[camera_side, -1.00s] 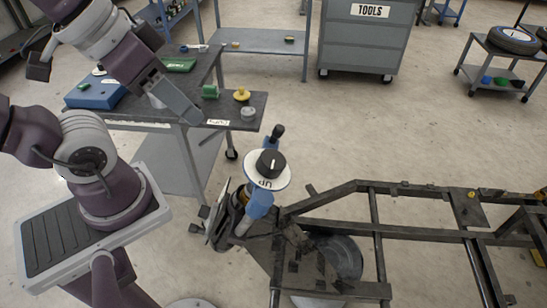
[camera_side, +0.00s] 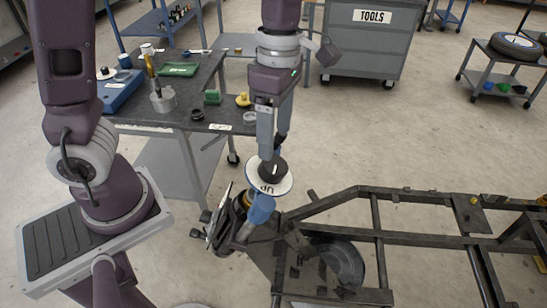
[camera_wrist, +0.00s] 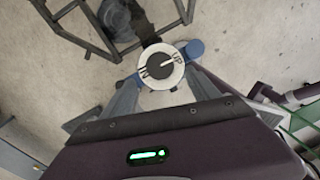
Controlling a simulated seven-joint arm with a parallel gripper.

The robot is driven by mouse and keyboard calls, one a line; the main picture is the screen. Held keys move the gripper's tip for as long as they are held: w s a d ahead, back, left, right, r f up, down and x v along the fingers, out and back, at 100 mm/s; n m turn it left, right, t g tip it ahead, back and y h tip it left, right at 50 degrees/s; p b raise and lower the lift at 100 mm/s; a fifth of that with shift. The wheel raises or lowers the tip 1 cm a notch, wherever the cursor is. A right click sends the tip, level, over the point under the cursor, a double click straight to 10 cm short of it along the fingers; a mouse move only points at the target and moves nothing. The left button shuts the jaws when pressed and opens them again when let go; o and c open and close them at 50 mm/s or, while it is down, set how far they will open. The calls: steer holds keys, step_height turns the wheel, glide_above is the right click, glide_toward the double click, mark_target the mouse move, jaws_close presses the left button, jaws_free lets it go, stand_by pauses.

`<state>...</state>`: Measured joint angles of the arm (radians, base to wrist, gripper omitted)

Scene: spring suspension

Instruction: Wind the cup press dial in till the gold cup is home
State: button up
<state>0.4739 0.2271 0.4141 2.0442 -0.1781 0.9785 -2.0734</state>
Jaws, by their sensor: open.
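The press dial (camera_side: 272,168) is a black knob on a white disc, on top of a blue body (camera_side: 262,208) at the left end of the dark frame. In the wrist view the dial (camera_wrist: 160,67) shows "IN" at lower left and "UP" at upper right, with the white mark on its knob toward "UP". My gripper (camera_side: 273,148) points down at the dial, its open fingers on either side of the knob; contact cannot be told. In the wrist view, its fingers flank the disc. A small gold part (camera_side: 246,199) shows beside the blue body, mostly hidden; I cannot tell if it is the cup.
The dark tube frame (camera_side: 375,215) stretches right of the dial. A dark bench (camera_side: 170,120) behind holds a yellow-topped part (camera_side: 243,99), a green block (camera_side: 212,97) and a pot of tools (camera_side: 163,98). A grey tool cabinet (camera_side: 366,50) stands behind.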

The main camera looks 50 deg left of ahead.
mark_target(274, 162)
steer(key=f, duration=0.6)
steer(key=shift+s+d+f, duration=0.15)
steer(key=shift+s+f, duration=0.15)
steer(key=shift+f, duration=0.05)
steer(key=shift+c, duration=0.2)
steer(key=c, duration=1.3)
